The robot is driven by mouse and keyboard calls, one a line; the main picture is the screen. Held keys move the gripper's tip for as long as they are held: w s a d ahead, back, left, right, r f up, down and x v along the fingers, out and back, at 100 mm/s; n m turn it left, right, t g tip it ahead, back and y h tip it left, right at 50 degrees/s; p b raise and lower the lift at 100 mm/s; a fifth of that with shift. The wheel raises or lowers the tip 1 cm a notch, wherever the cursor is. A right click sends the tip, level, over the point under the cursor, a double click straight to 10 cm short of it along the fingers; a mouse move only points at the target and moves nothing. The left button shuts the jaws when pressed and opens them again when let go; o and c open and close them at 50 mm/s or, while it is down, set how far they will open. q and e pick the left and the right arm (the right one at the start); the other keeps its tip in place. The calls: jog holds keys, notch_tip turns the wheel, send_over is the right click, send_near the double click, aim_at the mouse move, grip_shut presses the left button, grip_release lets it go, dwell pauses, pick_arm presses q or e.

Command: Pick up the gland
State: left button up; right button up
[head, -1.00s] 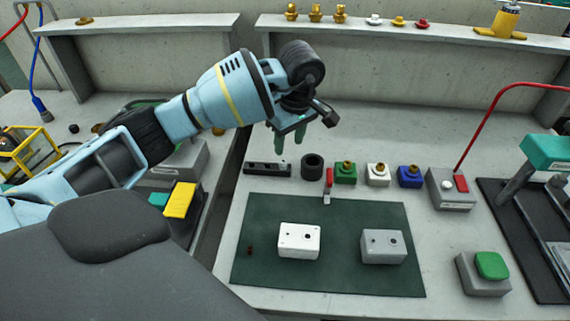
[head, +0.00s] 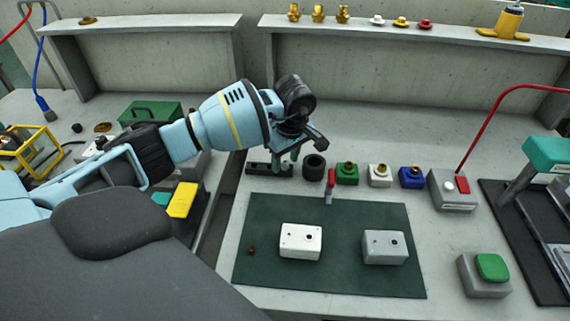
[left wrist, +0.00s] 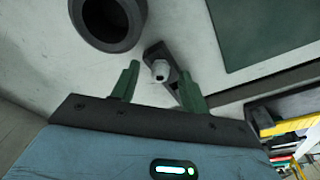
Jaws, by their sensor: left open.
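The gland appears to be the small pale grey fitting (left wrist: 160,70) in the left wrist view. It sits at the near end of a black holder strip (left wrist: 172,78), with a dark hole in its end. My left gripper (head: 287,165) is open. Its two green fingers are on either side of the fitting in the left wrist view, apart from it. In the head view the fingers are low over the right part of the black strip (head: 257,169) and hide it there. The gland cannot be made out in the head view. My right gripper is out of view.
A black ring (head: 314,167) stands close right of the fingers. Green (head: 347,174), white (head: 380,176) and blue (head: 411,177) blocks with brass tops follow.

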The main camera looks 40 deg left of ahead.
aim_at(284, 160)
pick_arm(q)
grip_shut()
jog(key=shift+r, duration=0.1)
jog(key=shift+r, duration=0.5)
notch_tip(284, 160, up, 2)
jog(key=shift+r, duration=0.15)
jog(key=s+a, duration=0.2)
jog(key=s, duration=0.5)
jog(key=s+a+r+b, duration=0.1)
jog(key=s, duration=0.7)
jog(key=shift+s+a+r, duration=0.25)
jog(key=shift+s+a, duration=0.05)
jog(key=shift+a, duration=0.1)
